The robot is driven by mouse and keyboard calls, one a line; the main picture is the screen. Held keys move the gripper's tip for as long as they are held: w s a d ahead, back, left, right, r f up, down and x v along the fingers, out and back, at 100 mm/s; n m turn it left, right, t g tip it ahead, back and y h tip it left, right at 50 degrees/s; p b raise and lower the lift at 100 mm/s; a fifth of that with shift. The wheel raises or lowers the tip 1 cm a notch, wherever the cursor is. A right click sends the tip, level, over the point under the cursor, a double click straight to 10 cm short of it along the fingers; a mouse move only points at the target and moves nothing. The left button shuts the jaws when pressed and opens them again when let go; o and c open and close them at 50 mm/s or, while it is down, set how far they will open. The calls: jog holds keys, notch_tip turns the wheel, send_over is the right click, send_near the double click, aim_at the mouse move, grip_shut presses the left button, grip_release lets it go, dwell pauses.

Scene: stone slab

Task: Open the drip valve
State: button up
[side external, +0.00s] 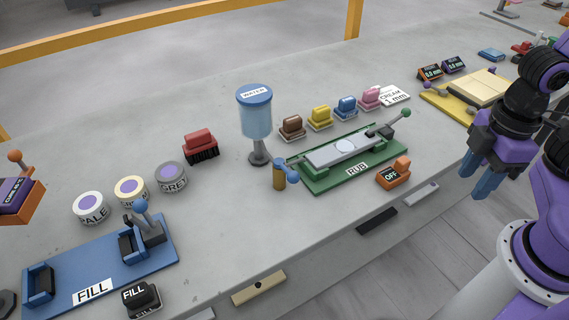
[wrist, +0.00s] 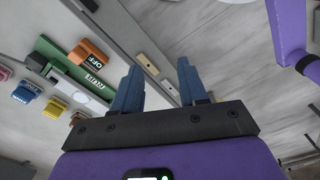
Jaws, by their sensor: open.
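The water tank (side external: 256,118) is a clear blue cylinder with a blue lid marked WATER, standing on a grey stem near the middle of the slab. A brass cylinder (side external: 279,176) with a blue handle (side external: 292,177) stands just in front of it; this looks like the drip valve, but no label shows. My gripper (side external: 477,176) is open and empty at the right, beyond the slab's front edge and far from the valve. In the wrist view my gripper (wrist: 159,74) shows two blue fingers spread apart with nothing between them. The tank and valve are not visible there.
The green RUB fixture (side external: 310,182) lies right of the valve, with the orange OFF switch (side external: 394,174) before it. The wrist view also shows the OFF switch (wrist: 89,53). Several coloured blocks stand behind. The blue FILL fixture (side external: 85,262) is at left.

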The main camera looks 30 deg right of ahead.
jog(key=c, duration=0.5)
jog(key=shift+w+a, duration=0.15)
grip_shut()
jog(key=w+a+t+y, duration=0.1)
jog(key=w+a, duration=0.5)
jog(key=w, duration=0.3)
jog(key=w+a+m+y, duration=0.1)
jog(key=w+a, duration=0.4)
jog(key=w, duration=0.5)
jog(key=shift+w+a+r+t, duration=0.2)
jog(key=shift+a+r+t, duration=0.15)
jog(key=shift+r+t, duration=0.05)
